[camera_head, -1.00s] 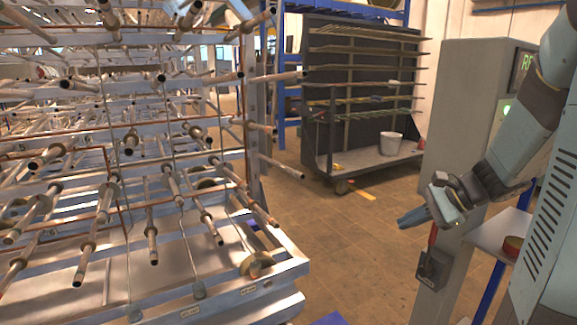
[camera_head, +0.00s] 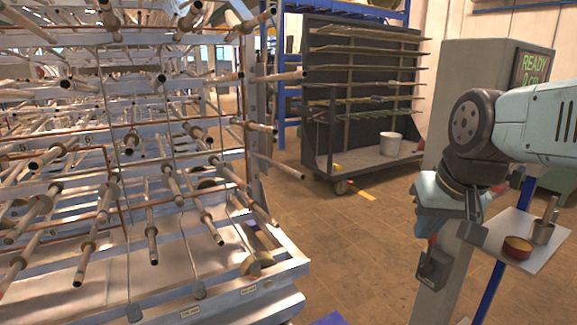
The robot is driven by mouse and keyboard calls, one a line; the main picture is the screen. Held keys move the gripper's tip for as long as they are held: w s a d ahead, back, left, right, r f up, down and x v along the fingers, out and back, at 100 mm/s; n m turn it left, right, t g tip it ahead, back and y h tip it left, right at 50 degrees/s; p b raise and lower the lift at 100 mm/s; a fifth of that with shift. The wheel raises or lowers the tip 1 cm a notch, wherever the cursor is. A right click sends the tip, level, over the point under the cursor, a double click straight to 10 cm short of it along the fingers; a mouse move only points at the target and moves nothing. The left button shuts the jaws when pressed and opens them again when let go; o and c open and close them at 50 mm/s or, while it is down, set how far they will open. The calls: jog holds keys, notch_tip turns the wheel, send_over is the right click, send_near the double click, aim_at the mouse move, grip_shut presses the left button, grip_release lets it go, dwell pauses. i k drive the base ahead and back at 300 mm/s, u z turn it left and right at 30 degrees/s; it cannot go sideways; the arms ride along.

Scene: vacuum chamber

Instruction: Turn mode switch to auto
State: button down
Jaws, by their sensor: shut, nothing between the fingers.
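A grey cabinet (camera_head: 478,65) stands at the right with a lit screen (camera_head: 533,68) reading "READY". On its lower front edge sits a small dark switch box (camera_head: 431,270). A bit of a red handle shows above this box, partly covered by my gripper. I cannot tell whether this is the mode switch, and no "auto" label is readable. My gripper (camera_head: 428,218) is shut and empty, in front of the cabinet and just above the box in the picture. I cannot tell whether it touches the handle. My arm hides the middle of the cabinet's front.
A large rack of metal tubes (camera_head: 130,215) fills the left. A dark cart (camera_head: 325,120) with a white bucket (camera_head: 390,143) stands behind. Brown floor (camera_head: 345,235) between is clear.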

aim_at(514, 179)
jog(key=z, duration=1.2)
jog(key=k, duration=1.25)
jog(key=z, duration=0.2)
jog(key=i, duration=0.55)
jog(key=z, duration=0.4)
jog(key=i, duration=1.25)
jog(key=u, duration=0.45)
